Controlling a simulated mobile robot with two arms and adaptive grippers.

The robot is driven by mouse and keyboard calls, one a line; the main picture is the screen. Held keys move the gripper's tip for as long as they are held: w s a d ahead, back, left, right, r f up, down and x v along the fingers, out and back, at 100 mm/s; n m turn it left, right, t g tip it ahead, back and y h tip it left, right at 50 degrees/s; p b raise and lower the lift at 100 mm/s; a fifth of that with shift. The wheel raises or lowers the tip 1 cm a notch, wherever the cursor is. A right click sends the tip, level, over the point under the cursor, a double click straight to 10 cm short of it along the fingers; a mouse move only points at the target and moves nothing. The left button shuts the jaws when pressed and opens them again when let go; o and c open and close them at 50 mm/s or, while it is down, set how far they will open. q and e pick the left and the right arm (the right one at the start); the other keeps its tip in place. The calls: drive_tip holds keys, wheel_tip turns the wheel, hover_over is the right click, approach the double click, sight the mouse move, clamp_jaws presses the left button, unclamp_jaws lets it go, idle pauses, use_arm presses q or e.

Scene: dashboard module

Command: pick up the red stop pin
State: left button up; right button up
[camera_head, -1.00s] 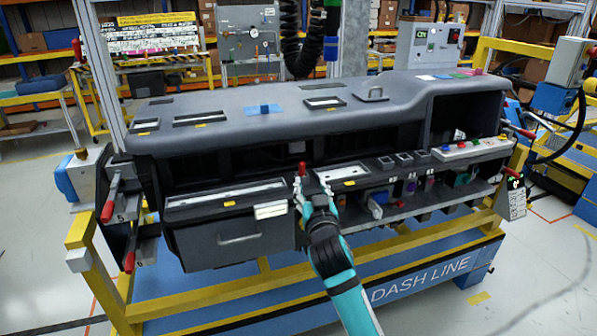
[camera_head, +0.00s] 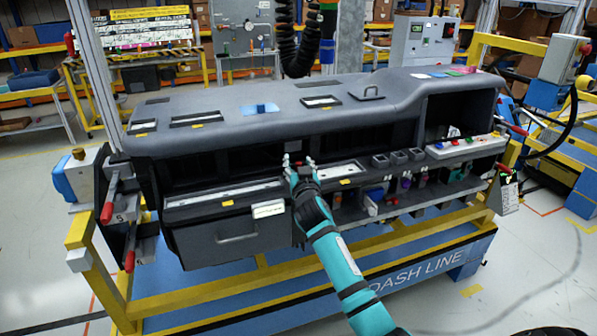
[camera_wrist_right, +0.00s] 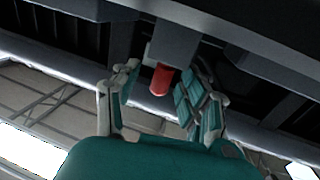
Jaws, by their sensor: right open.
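The red stop pin (camera_wrist_right: 161,80) shows in the right wrist view as a short red rounded tip below a grey block, under a dark panel. My right gripper (camera_wrist_right: 158,88) is open, with one finger on each side of the pin in that picture. I see no finger touching it, and how deep it sits between the fingers is hard to tell. My left gripper is not in view.
The grey dashboard module (camera_head: 235,135) stands on a yellow and blue frame (camera_head: 330,284). A drawer with a handle (camera_head: 237,238) is left of my right arm. A shelf with small items (camera_head: 385,200) is to its right. The dark panel overhangs the gripper closely.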

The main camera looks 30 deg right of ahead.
clamp_jaws()
idle(0.6)
drive_tip(key=shift+r, duration=0.1)
